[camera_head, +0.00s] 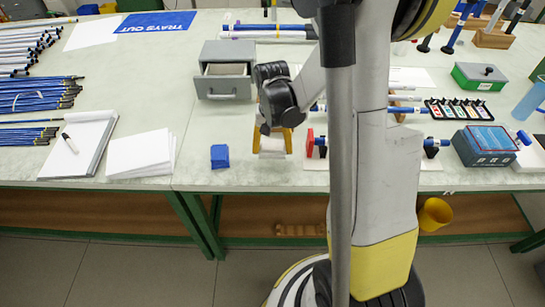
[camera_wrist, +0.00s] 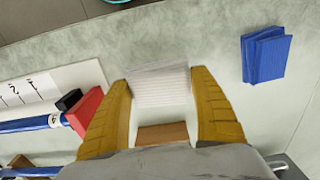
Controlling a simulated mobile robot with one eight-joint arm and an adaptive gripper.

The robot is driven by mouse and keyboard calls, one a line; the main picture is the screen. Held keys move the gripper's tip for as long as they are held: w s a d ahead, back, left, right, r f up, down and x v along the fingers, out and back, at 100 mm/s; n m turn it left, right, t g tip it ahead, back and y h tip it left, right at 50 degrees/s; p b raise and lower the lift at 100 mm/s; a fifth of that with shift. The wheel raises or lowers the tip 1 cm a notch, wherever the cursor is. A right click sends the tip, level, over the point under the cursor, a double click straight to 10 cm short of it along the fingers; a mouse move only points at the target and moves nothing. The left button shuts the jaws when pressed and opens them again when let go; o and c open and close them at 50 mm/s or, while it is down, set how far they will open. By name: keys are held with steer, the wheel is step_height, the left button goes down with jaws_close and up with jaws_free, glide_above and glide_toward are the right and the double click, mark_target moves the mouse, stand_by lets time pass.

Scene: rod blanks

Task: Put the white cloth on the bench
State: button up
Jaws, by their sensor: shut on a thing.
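The white cloth (camera_wrist: 160,88) is a small, pale, ribbed folded pad between the two yellow fingers of my gripper (camera_wrist: 160,80). My gripper is shut on it, with a finger against each side. In the head view, my gripper (camera_head: 272,142) is low over the front part of the pale green bench (camera_head: 200,179), and the white cloth (camera_head: 272,147) shows between the fingers. I cannot tell whether the cloth touches the bench top. Its lower edge and the contact with the fingers are partly hidden.
Folded blue cloths (camera_head: 220,156) lie left of my gripper. A grey drawer box (camera_head: 224,70) stands behind. A board with a red block and blue rod (camera_wrist: 88,112) is close on the other side. White paper (camera_head: 140,154) lies farther left. Bare bench shows between cloths and paper.

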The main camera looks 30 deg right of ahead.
mark_target(272, 155)
steer(key=shift+f+b, duration=0.75)
steer(key=shift+f, duration=1)
steer(key=shift+f, duration=0.25)
steer(key=o, duration=1.1)
steer(key=shift+r, duration=0.1)
